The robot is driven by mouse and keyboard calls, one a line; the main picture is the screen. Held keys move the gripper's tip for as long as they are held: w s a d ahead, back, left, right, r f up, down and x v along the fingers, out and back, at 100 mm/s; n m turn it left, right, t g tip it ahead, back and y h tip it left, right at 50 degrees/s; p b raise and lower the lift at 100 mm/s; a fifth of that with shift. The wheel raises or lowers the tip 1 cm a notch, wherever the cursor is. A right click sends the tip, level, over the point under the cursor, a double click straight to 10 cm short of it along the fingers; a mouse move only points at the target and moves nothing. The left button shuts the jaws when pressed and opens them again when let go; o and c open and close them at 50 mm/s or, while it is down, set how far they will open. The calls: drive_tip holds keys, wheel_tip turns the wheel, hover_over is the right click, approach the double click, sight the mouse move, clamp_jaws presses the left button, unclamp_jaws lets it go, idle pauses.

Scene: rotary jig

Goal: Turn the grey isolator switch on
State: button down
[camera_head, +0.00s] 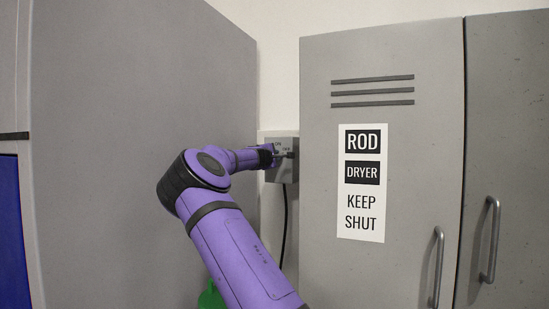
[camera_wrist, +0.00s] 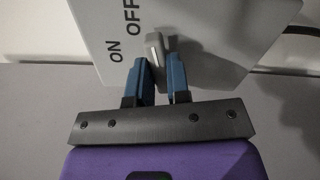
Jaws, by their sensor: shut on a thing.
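The grey isolator switch (camera_head: 286,171) is a box on the wall in the gap between two grey cabinets. In the wrist view its face (camera_wrist: 210,25) carries the words ON and OFF, with a grey lever handle (camera_wrist: 156,48) beside them. My gripper (camera_wrist: 160,72) has its two blue fingers on either side of the handle, shut on it. The handle's end points nearer the word OFF than ON. In the head view my gripper (camera_head: 279,157) is at the box's front, and my purple arm hides part of the box.
A grey cabinet side (camera_head: 140,120) stands close on the left. A grey cabinet marked ROD DRYER KEEP SHUT (camera_head: 320,200) stands close on the right, with bar handles. A dark cable (camera_head: 285,225) hangs below the switch box. A green object (camera_head: 210,297) shows low beside my arm.

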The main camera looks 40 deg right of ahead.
drive_tip(key=n, duration=0.7)
drive_tip(key=shift+f, duration=0.1)
idle(0.5)
drive_tip(key=c, duration=1.1)
unclamp_jaws()
drive_tip(key=shift+a, duration=0.15)
drive_tip(key=v, duration=1)
drive_tip(key=shift+s+a, duration=0.15)
drive_tip(key=shift+a, duration=0.05)
drive_tip(key=shift+a, duration=0.15)
